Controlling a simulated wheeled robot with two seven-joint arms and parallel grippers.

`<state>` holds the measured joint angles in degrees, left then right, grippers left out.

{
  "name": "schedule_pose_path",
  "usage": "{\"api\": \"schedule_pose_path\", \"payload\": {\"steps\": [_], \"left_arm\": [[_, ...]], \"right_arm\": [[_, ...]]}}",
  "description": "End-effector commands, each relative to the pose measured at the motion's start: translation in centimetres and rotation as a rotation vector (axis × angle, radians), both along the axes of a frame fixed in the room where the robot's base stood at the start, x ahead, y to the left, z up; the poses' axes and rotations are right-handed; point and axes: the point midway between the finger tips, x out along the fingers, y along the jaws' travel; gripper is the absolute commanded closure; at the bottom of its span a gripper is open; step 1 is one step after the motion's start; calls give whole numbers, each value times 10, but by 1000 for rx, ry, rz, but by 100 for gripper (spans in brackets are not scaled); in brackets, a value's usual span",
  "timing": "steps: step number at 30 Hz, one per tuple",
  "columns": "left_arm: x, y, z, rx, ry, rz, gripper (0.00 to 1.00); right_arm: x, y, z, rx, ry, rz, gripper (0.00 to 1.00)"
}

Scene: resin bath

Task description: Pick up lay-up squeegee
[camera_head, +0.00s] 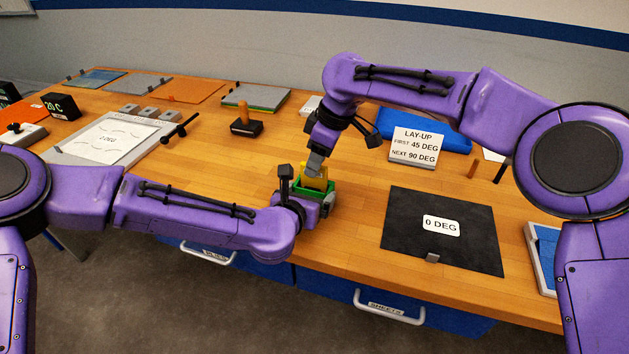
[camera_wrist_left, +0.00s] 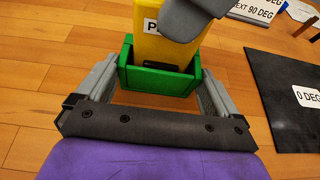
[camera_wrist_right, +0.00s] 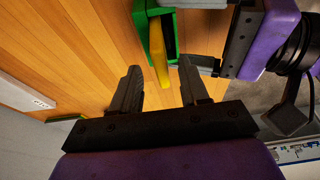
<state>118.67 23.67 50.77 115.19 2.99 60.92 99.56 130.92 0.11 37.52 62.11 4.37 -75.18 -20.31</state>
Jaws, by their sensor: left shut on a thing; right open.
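A green open-topped holder (camera_head: 318,187) is held just above or at the bench; I cannot tell which. My left gripper (camera_head: 311,197) is shut on it, one finger on each side in the left wrist view (camera_wrist_left: 157,84). A yellow piece (camera_wrist_left: 165,42) with a partly hidden label stands in the holder. My right gripper (camera_head: 314,160) is open at the top of the yellow piece; in the right wrist view (camera_wrist_right: 160,84) the piece lies between its fingertips. A tool with a wooden handle and dark base (camera_head: 246,126) stands apart on the bench; I cannot tell which is the squeegee.
A black sheet marked 0 DEG (camera_head: 400,235) lies to the right. A LAY-UP sign (camera_head: 414,147) stands behind it, before a blue tray (camera_head: 455,138). A white sheet (camera_head: 108,137) and a black T-shaped tool (camera_head: 180,129) are left.

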Motion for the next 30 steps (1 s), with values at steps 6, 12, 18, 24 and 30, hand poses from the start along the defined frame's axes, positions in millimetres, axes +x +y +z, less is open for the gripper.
{"api": "schedule_pose_path", "payload": {"steps": [6,12,18,24,30], "left_arm": [[0,0,0,0,-1,0,36],[0,0,0,0,-1,0,36],[0,0,0,0,-1,0,36],[0,0,0,0,-1,0,36],[0,0,0,0,-1,0,36]], "right_arm": [[2,11,-35,-2,2,0,55],[3,12,-39,0,0,0,55],[3,12,-38,0,0,0,100],[3,12,-38,0,0,0,100],[4,12,-26,1,-5,0,100]]}}
